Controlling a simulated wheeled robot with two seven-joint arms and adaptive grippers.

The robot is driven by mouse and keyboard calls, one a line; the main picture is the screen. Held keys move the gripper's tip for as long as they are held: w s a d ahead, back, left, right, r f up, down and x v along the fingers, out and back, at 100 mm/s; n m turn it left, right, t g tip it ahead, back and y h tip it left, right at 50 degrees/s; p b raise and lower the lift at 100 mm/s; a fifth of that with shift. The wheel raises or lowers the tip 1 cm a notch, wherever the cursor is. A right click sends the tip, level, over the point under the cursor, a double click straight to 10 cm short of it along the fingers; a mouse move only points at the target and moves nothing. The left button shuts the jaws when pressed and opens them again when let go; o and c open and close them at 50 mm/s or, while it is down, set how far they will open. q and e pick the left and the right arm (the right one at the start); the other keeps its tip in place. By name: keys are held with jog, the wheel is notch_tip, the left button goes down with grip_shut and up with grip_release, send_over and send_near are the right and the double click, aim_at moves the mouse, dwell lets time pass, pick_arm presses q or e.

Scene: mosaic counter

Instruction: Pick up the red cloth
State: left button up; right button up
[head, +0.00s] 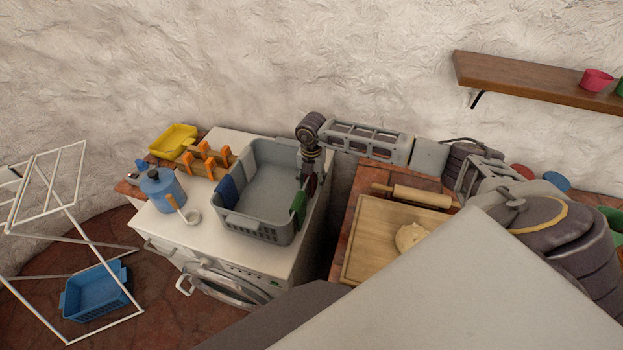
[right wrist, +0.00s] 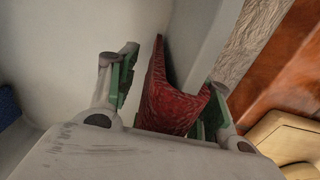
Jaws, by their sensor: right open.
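The red cloth (right wrist: 176,104) is draped over the rim of the grey basket (head: 262,222). In the head view only a small dark red part of it (head: 312,184) shows at the basket's right rim, beside my gripper. My right gripper (right wrist: 170,78) is open, with its green-padded fingers on either side of the cloth. In the head view, the right gripper (head: 307,172) points down over the basket's right rim. I cannot tell whether the fingers touch the cloth. My left gripper is not in view.
A blue cloth (head: 228,191) and a green cloth (head: 299,210) hang on the same basket, which stands on a white washing machine (head: 215,256). A cutting board (head: 375,235) with dough and a rolling pin (head: 412,195) is to the right.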

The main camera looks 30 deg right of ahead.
dwell(0.3)
jog(key=c, duration=1.1)
jog(key=shift+r, duration=0.15)
pick_arm(q)
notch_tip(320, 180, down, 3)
jog(key=b, duration=0.2)
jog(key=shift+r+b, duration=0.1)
jog(key=shift+b, duration=0.25)
pick_arm(e)
notch_tip(320, 180, up, 18)
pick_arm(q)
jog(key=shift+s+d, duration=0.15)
pick_arm(e)
jog(key=shift+s+d+f, duration=0.1)
jog(key=shift+f, duration=0.1)
